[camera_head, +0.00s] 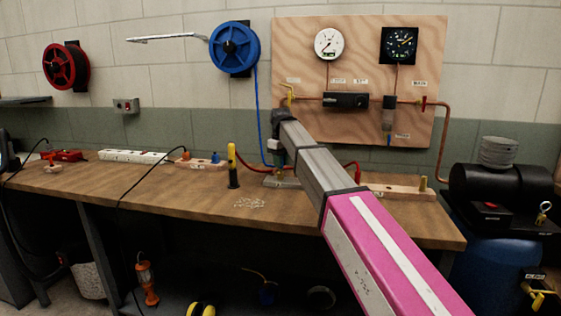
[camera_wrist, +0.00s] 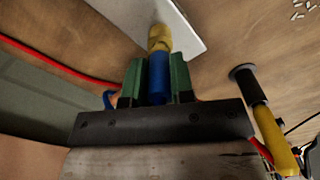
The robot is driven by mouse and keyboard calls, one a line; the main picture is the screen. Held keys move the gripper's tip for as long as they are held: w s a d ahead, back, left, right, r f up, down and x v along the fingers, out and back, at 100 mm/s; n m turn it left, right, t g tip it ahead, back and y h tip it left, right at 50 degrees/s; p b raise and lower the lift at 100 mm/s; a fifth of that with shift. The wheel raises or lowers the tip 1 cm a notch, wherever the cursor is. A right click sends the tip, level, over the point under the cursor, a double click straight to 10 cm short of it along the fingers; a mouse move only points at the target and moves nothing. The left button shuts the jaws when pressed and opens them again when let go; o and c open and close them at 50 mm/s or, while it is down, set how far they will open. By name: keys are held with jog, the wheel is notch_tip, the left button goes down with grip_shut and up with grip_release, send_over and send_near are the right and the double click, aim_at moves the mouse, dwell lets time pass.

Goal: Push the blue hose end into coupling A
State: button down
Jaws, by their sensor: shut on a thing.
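In the wrist view, my gripper (camera_wrist: 155,75) is shut, with its green fingers on either side of the blue hose end (camera_wrist: 158,84). A brass fitting (camera_wrist: 159,38) is in line with the blue part, at the edge of a pale metal plate (camera_wrist: 178,22) on the bench. I cannot tell whether this brass belongs to the hose or to coupling A, nor whether anything is seated. In the head view, the blue hose (camera_head: 258,110) hangs from the blue reel (camera_head: 234,48) to the bench. My arm hides most of the gripper and the fitting there.
A yellow and black upright tool (camera_head: 233,165) stands close left of the gripper, also in the wrist view (camera_wrist: 268,125). A red hose (camera_head: 250,168) runs behind. Small pale bits (camera_head: 249,203) lie on the wooden bench (camera_head: 170,190). A gauge board (camera_head: 300,60) is behind.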

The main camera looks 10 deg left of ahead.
jog(key=shift+f, duration=0.65)
jog(key=c, duration=0.9)
grip_release()
jog(key=shift+r, duration=2.55)
jog(key=shift+d, duration=0.1)
